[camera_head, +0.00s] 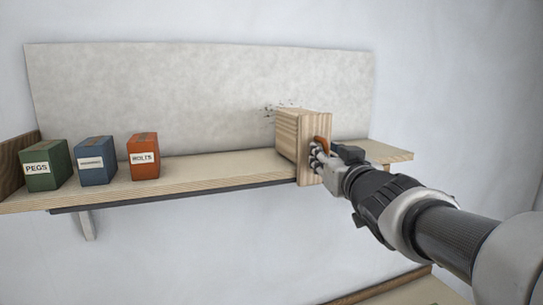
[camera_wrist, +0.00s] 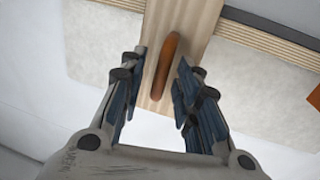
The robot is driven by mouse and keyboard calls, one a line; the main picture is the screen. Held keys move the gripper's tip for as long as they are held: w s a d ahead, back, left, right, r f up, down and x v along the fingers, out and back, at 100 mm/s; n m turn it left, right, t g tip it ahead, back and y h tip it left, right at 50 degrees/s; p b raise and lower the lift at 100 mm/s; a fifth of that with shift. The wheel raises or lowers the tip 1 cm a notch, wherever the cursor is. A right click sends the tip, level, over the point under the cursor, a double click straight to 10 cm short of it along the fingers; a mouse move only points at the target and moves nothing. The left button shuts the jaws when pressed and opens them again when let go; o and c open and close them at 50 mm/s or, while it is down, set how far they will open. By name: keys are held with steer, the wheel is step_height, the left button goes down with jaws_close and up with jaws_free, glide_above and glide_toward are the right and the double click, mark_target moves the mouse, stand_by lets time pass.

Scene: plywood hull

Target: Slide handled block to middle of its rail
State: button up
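The handled block (camera_head: 287,133) is a pale wooden box with an orange-brown handle (camera_head: 322,146) on its front face. It stands toward the right end of the shelf, at the front edge. A dark rail (camera_head: 170,196) runs along the shelf's front, left of the block. My gripper (camera_head: 317,158) is at the handle. In the wrist view the handle (camera_wrist: 163,68) lies between the two blue-padded fingers of my open gripper (camera_wrist: 160,72), with visible gaps on both sides. Whether the fingertips reach past the handle is hard to tell.
The shelf (camera_head: 220,172) holds a green PEGS box (camera_head: 45,167), a blue box (camera_head: 94,162) and an orange BOLTS box (camera_head: 144,157) on the left. Shelf between the orange box and the block is clear. A pale panel (camera_head: 190,95) stands behind. Another wooden edge (camera_head: 385,287) shows below.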

steer(key=shift+w+a, duration=0.1)
steer(key=shift+w, duration=0.5)
steer(key=shift+r, duration=0.1)
steer(key=shift+c, duration=0.4)
jaws_close()
